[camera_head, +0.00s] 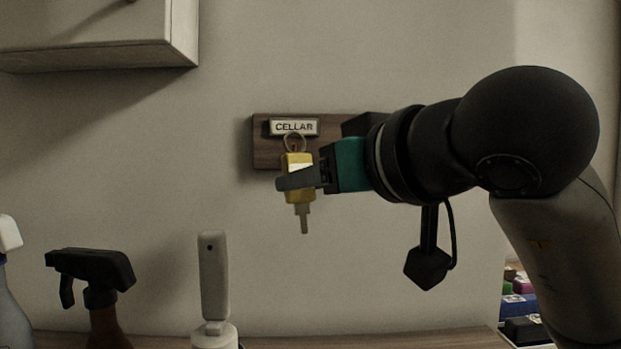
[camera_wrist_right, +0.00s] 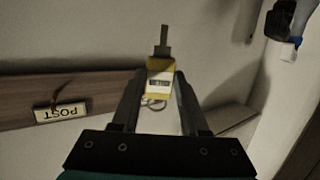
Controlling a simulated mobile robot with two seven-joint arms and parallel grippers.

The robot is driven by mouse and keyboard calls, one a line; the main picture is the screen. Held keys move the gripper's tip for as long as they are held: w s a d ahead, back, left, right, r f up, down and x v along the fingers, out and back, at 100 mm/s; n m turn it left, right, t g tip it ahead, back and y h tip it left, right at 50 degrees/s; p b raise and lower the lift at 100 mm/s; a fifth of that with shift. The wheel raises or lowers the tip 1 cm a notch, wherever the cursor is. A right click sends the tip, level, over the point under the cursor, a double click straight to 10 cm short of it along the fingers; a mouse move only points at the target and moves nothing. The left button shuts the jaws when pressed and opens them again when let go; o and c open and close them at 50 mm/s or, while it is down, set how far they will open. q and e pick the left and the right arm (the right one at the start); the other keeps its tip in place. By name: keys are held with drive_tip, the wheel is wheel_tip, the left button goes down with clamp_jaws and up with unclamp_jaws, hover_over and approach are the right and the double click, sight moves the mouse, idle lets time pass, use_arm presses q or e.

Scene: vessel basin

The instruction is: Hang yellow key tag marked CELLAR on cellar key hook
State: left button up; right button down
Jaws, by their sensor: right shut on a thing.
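The yellow key tag (camera_head: 299,160) is held in front of the wooden key board (camera_head: 262,150), its ring (camera_head: 294,142) up and its key (camera_head: 304,218) pointing down. The ring overlaps the lower edge of the CELLAR label (camera_head: 294,127). The cellar hook is mostly hidden; I cannot tell whether the ring is around it. My right gripper (camera_head: 297,180) comes in from the right, shut on the tag. The right wrist view shows the tag (camera_wrist_right: 160,68) between both fingers, with the ring (camera_wrist_right: 153,103) beyond its edge. My left gripper is not in view.
In the wrist view, a POST label (camera_wrist_right: 60,113) with a hook marks another place on the board. A dark spray bottle (camera_head: 100,268) and a pale-handled item (camera_head: 214,280) stand below left. A wall cabinet (camera_head: 90,35) hangs upper left. The wall left of the board is clear.

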drive_tip(key=shift+w+f, duration=0.15)
drive_tip(key=shift+w, duration=1.4)
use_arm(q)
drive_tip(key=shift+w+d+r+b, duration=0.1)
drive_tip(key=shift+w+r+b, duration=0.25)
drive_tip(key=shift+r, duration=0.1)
use_arm(e)
drive_tip(key=shift+w+f, duration=0.6)
drive_tip(key=shift+w, duration=0.1)
drive_tip(key=shift+c, duration=1.7)
unclamp_jaws()
